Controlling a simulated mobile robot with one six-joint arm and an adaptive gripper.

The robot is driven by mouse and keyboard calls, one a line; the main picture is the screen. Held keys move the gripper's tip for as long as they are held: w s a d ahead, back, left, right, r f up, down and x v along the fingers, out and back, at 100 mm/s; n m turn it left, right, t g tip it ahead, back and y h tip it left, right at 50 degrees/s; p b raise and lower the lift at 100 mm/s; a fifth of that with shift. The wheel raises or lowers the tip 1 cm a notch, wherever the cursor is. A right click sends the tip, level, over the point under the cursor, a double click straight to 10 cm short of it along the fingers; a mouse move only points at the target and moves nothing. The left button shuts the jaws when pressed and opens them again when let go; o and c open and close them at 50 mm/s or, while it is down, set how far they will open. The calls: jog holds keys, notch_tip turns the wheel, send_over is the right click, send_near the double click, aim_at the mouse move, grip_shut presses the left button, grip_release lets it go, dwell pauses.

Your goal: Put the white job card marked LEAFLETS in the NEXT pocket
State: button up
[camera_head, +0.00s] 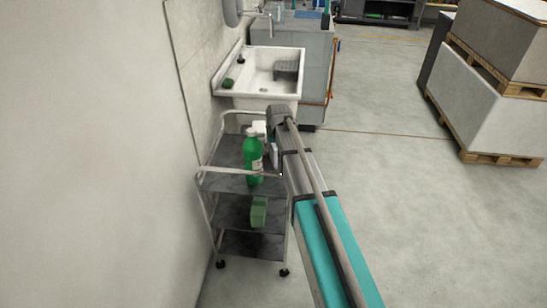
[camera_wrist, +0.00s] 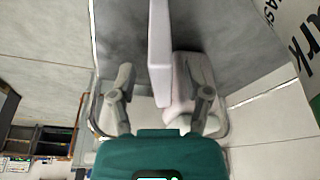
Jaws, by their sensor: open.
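I see no white job card marked LEAFLETS and no NEXT pocket in either view. My gripper (camera_wrist: 163,92) is open in the wrist view, its two grey fingers spread apart. A pale pinkish-white object (camera_wrist: 188,82) with a tall flat upright part shows between and beyond the fingers. I cannot tell whether the fingers touch it. In the head view my arm reaches over the right side of a trolley, and my gripper is hidden behind the arm.
The grey trolley (camera_head: 222,182) carries a green bottle (camera_head: 252,152) on top and a green item (camera_head: 259,212) below. A white sink (camera_head: 228,88) stands behind it. Pallets with large blocks (camera_head: 490,115) stand at right. The floor between is clear.

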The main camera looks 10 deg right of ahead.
aim_at(273, 152)
jog(key=shift+b+x, duration=1.4)
jog(key=shift+x, duration=0.35)
grip_shut()
